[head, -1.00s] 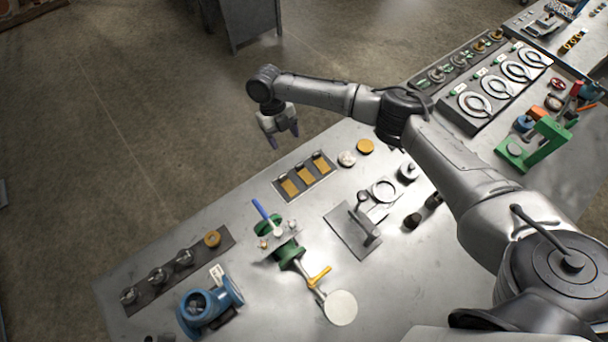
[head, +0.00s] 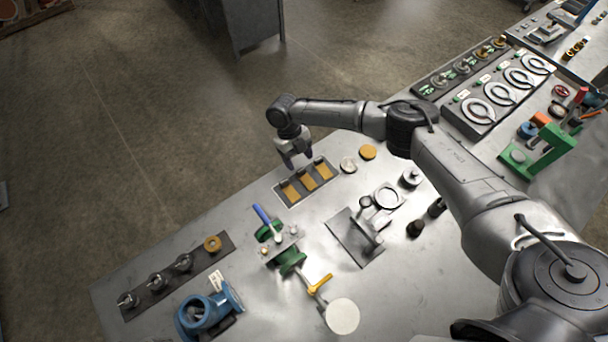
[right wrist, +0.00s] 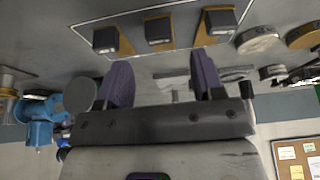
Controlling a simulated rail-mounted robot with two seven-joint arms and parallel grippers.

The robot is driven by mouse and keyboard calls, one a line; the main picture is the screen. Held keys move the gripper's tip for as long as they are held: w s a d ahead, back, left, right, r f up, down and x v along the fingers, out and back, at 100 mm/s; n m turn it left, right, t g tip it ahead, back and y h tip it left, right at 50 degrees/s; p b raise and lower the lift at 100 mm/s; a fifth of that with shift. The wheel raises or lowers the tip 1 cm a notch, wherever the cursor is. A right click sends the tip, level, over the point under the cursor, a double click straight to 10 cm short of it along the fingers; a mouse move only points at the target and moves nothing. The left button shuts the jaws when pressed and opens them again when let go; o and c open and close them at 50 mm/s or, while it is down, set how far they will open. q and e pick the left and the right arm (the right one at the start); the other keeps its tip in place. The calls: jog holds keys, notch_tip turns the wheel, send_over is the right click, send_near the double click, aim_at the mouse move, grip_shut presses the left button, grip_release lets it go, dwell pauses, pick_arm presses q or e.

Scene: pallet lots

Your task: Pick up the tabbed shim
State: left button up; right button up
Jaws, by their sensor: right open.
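Three flat yellow pieces, each with a dark block at one end, lie in a row on an outlined grey tray (head: 290,205): left (head: 291,192), middle (head: 308,184) and right (head: 324,172). They may be the tabbed shims; I cannot tell for certain. My right gripper (head: 296,161) is open and empty, above the tray's far edge. In the right wrist view the two purple fingers (right wrist: 162,74) stand apart, with the middle dark block (right wrist: 158,31) beyond the gap between them. My left gripper is out of view.
A yellow disc (head: 368,152) and a silver disc (head: 348,165) lie right of the tray. A blue-handled tool (head: 262,215), a metal stand (head: 358,236) and a blue valve body (head: 207,309) stand nearer. The table's far edge runs close behind the tray.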

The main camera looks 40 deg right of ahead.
aim_at(302, 171)
jog(key=shift+x, duration=2.45)
jog(key=c, duration=1)
